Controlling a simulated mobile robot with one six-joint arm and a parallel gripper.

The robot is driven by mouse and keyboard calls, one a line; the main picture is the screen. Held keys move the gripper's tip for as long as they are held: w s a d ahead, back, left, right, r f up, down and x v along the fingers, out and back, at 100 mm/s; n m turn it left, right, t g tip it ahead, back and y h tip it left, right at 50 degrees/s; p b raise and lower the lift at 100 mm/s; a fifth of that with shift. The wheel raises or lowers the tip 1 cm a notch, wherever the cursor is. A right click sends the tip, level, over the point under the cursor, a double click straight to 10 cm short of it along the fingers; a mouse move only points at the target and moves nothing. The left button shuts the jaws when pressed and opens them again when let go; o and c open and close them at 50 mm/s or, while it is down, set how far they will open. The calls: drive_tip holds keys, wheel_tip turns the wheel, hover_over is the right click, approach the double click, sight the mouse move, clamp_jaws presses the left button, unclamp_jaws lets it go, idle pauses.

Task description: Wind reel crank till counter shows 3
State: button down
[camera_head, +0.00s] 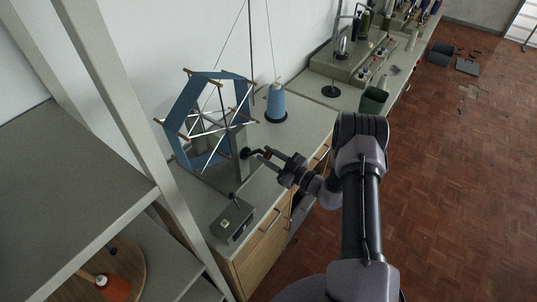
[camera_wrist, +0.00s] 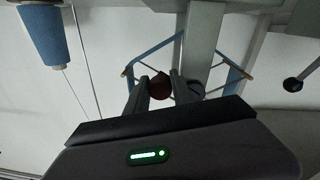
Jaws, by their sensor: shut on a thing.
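The reel (camera_head: 207,113) is a spoked frame wound with blue yarn, standing on the bench at the centre left. Its crank (camera_head: 247,153) is on a grey post (camera_head: 239,141) at the reel's right side. My gripper (camera_head: 270,154) reaches in from the right and is shut on the crank's knob. In the wrist view the dark red-brown knob (camera_wrist: 160,86) sits between my two fingertips, and the post and blue reel bands show behind it. A grey box (camera_head: 232,221) with a small dark window stands in front of the reel; I cannot read any number on it.
A blue yarn cone (camera_head: 276,102) stands behind the reel. A black-knobbed lever (camera_wrist: 292,84) shows at right in the wrist view. A dark green cup (camera_head: 373,101) and a machine with spools (camera_head: 366,59) are farther along the bench. Shelves (camera_head: 75,190) stand at left.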

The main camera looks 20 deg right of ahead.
idle(0.4)
drive_tip(key=c, duration=1.1)
unclamp_jaws()
drive_tip(key=v, duration=1.7)
drive_tip(key=shift+s, duration=0.25)
drive_tip(key=shift+f, duration=0.15)
